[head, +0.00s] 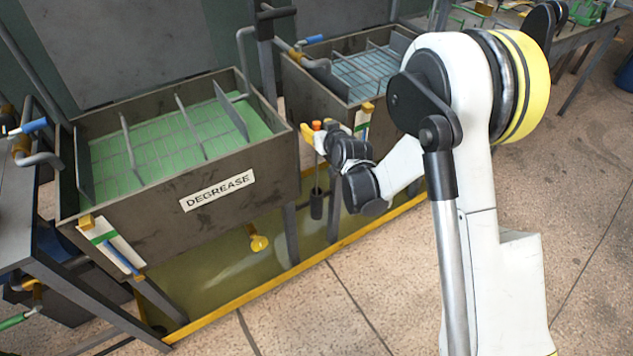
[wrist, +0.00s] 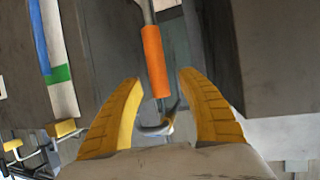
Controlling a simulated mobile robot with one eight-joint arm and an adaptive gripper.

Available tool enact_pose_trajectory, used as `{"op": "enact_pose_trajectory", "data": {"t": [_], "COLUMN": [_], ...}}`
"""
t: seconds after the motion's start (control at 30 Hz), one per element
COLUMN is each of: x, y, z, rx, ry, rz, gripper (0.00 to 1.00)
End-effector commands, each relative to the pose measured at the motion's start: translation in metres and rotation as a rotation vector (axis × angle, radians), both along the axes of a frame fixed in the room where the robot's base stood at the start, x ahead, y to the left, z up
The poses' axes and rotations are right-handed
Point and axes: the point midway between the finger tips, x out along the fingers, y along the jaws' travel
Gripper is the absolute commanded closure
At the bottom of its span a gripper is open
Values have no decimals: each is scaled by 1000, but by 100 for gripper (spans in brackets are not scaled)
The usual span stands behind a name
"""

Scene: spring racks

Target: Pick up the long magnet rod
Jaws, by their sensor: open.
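The long magnet rod hangs upright in the gap between the two tanks. In the head view its orange grip (head: 317,125) is at the top and a dark cylinder (head: 316,204) is at its lower end. In the wrist view the orange grip (wrist: 155,62) lies ahead, between my two yellow fingers, with a grey shaft beyond it and a curved hook (wrist: 158,128) at the near end. My gripper (wrist: 160,78) is open around the line of the grip, and I see no finger touching it. In the head view my gripper (head: 308,132) is beside the grip, partly hidden by my wrist.
The DEGREASE tank (head: 215,190) with green liquid stands at left, close to my gripper. A second tank (head: 345,70) with bluish liquid is behind. A yellow-edged floor tray (head: 262,292) lies below. A yellow knob (head: 258,243) sticks out under the tank. Floor at right is clear.

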Motion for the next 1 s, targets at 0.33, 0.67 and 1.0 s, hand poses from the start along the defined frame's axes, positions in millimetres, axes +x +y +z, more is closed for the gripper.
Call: {"op": "enact_pose_trajectory", "data": {"t": [0.33, 0.67, 1.0], "x": [4, 4, 4], "y": [1, 1, 1], "z": [-1, -1, 7], "rx": [0, 0, 0], "ry": [0, 0, 0], "rz": [0, 0, 0], "gripper": [70, 100, 100]}}
